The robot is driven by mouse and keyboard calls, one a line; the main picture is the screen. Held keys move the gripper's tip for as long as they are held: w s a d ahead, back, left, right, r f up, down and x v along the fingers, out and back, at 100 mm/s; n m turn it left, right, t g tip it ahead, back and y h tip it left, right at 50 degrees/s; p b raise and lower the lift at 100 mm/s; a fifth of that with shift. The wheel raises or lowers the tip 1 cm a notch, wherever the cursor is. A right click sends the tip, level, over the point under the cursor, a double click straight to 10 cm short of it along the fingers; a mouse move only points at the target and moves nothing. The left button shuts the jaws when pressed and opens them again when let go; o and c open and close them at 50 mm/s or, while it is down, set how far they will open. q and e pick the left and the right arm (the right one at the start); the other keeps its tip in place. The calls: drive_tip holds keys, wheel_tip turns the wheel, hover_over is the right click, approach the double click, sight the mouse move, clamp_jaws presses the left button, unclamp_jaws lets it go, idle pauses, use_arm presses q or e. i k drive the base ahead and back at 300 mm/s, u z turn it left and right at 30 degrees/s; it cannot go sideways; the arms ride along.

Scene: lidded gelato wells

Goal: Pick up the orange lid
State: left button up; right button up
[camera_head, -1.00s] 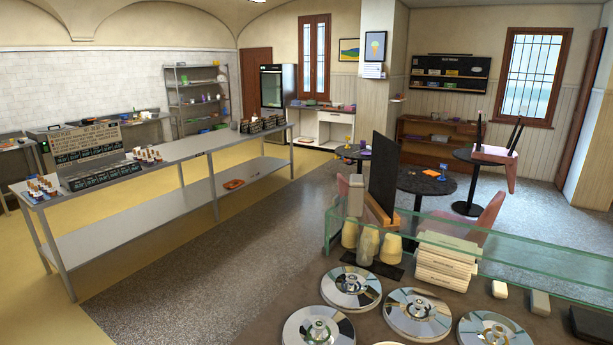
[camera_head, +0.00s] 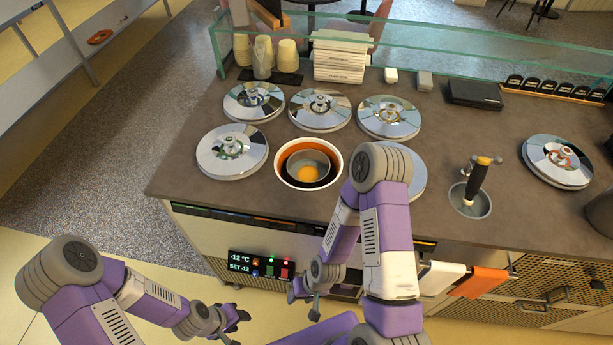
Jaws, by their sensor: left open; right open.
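Several round metal lids with centre knobs lie on the brown counter. The lid at the far right (camera_head: 558,161) stands apart and has a reddish-orange ring around its knob; I cannot tell for sure that it is the orange lid. An uncovered well (camera_head: 281,172) shows an orange inner wall, with a metal bowl (camera_head: 318,158) holding something orange inside. My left gripper (camera_head: 238,322) is open and empty in front of the counter, low at the left. My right gripper (camera_head: 304,302) is open, also low before the counter front. My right arm partly hides one lid (camera_head: 413,180).
A glass guard (camera_head: 450,55) runs along the counter's back, with cups (camera_head: 287,52) and cartons (camera_head: 338,62) below it. A scoop (camera_head: 478,180) stands in a metal well right of my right arm. White and orange cloths hang at the front.

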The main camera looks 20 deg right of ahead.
sight(557, 162)
drive_tip(key=z, duration=2.5)
